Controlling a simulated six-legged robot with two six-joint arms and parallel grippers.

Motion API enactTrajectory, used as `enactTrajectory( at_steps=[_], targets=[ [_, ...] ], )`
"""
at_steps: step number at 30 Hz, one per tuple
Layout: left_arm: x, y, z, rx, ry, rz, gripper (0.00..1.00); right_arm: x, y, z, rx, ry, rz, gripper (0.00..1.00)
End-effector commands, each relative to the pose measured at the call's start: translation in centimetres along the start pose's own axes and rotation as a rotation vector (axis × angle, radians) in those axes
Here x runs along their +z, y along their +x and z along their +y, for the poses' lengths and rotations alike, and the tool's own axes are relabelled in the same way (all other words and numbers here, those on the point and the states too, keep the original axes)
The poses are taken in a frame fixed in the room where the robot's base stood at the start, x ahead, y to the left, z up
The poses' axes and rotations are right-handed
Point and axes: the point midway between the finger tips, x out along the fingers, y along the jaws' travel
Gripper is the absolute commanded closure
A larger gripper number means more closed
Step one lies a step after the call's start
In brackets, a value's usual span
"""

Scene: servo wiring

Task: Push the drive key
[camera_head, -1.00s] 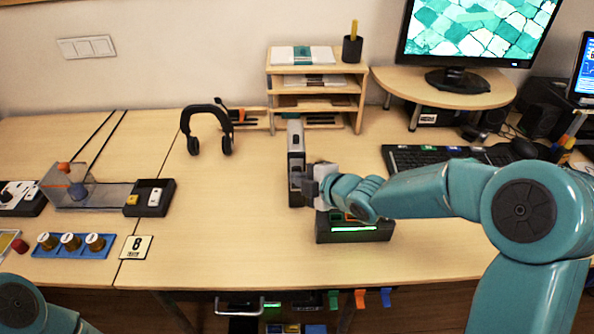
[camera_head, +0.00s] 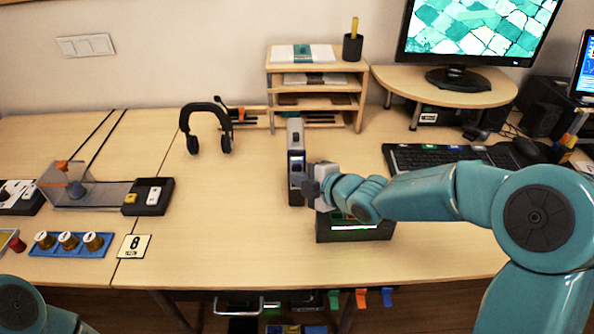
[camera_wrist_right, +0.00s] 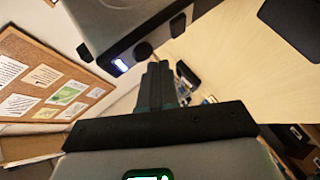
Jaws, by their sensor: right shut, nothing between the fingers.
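A tall grey and black device (camera_head: 296,137) stands upright on the desk, left of my right gripper. A small blue patch shows on its face. My right gripper (camera_head: 301,184) is shut and empty, with its fingertips close to the device's lower part; I cannot tell whether they touch. In the right wrist view, the shut fingers (camera_wrist_right: 159,82) point past a grey device body (camera_wrist_right: 115,22) with a lit blue-white key (camera_wrist_right: 121,65) and a dark round knob (camera_wrist_right: 143,50). No label is readable, so I cannot tell which is the drive key. My left gripper is out of view.
A dark box (camera_head: 350,236) with a green-lit strip sits under my right wrist. A headset (camera_head: 208,128) stands behind left, and a wooden shelf (camera_head: 361,100) stands behind. A keyboard (camera_head: 410,157) lies to the right.

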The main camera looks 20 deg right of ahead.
Motion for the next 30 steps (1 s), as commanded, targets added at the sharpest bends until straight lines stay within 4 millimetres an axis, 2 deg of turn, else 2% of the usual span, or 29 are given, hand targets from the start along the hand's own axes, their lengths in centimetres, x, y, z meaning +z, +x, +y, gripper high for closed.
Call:
enactTrajectory(
  at_steps=[5, 18, 30],
  targets=[
    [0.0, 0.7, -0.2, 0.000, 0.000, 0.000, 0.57, -0.2, -0.3, -0.5, 0.001, -0.001, 0.000, 1.00],
    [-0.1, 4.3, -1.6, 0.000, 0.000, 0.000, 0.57, -2.6, -3.6, -2.9, 0.002, -0.002, 0.001, 1.00],
    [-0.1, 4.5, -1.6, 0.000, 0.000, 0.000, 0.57, -3.1, -4.2, -3.0, -0.001, 0.000, 0.000, 1.00]
  ],
)
